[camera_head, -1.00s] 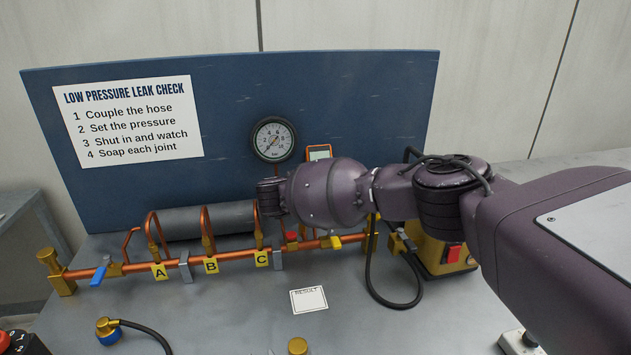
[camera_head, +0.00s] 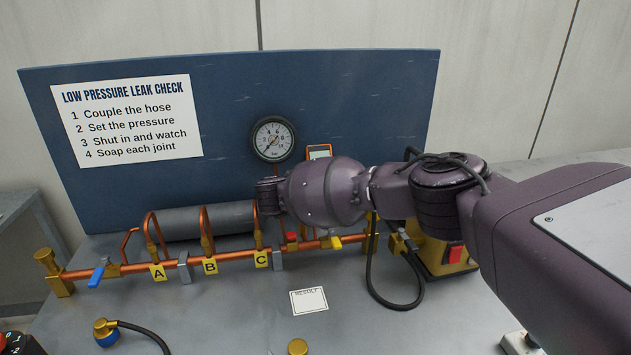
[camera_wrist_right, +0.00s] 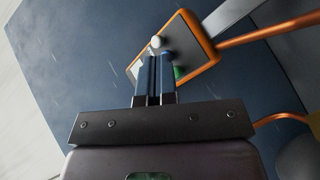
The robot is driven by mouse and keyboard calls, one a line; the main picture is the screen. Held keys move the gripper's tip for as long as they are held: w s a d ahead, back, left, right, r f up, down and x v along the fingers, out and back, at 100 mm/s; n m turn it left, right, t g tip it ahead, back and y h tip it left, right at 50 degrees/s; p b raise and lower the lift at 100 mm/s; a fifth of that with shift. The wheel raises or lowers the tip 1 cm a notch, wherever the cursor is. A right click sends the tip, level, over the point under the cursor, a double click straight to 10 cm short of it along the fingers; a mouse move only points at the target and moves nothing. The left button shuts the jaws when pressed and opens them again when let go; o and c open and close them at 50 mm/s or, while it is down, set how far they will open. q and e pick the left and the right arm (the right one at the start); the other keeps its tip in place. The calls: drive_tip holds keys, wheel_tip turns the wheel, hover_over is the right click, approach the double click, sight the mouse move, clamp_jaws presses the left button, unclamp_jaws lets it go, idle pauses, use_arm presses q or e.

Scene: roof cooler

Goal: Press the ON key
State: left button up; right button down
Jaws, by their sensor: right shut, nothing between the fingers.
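An orange-framed handheld device (camera_head: 319,152) stands against the blue panel, to the right of the round gauge. In the head view my right arm hides its lower part. In the right wrist view the device (camera_wrist_right: 205,58) shows a dark face with a white round knob (camera_wrist_right: 156,42) and a green patch (camera_wrist_right: 180,73). No key lettering is readable, so I cannot tell which part is the ON key. My left gripper is out of view.
A copper pipe (camera_head: 130,266) with tags A, B and C runs along the bench in front of the panel (camera_head: 230,120). The gauge (camera_head: 273,139) is close to my right wrist. A yellow unit with a red switch (camera_head: 455,254) and a black hose stands at the right.

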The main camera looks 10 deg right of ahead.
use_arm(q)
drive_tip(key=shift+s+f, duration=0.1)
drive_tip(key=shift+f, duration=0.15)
use_arm(e)
drive_tip(key=shift+w+f, duration=0.2)
drive_tip(key=shift+w, duration=0.05)
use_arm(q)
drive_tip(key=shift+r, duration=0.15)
use_arm(e)
drive_tip(key=shift+r, duration=0.15)
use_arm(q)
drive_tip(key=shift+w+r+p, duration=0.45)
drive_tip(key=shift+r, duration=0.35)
use_arm(e)
drive_tip(key=shift+s+r, duration=0.25)
drive_tip(key=shift+s, duration=0.4)
drive_tip(key=shift+f, duration=0.1)
use_arm(q)
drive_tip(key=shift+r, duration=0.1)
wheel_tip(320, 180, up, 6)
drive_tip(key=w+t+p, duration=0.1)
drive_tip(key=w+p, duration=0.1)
drive_tip(key=p, duration=0.2)
use_arm(e)
drive_tip(key=shift+s+r, duration=0.4)
drive_tip(key=shift+s, duration=0.35)
drive_tip(key=shift+s+r, duration=0.4)
drive_tip(key=shift+s, duration=0.3)
drive_tip(key=shift+s+r, duration=0.4)
drive_tip(key=shift+s, duration=0.35)
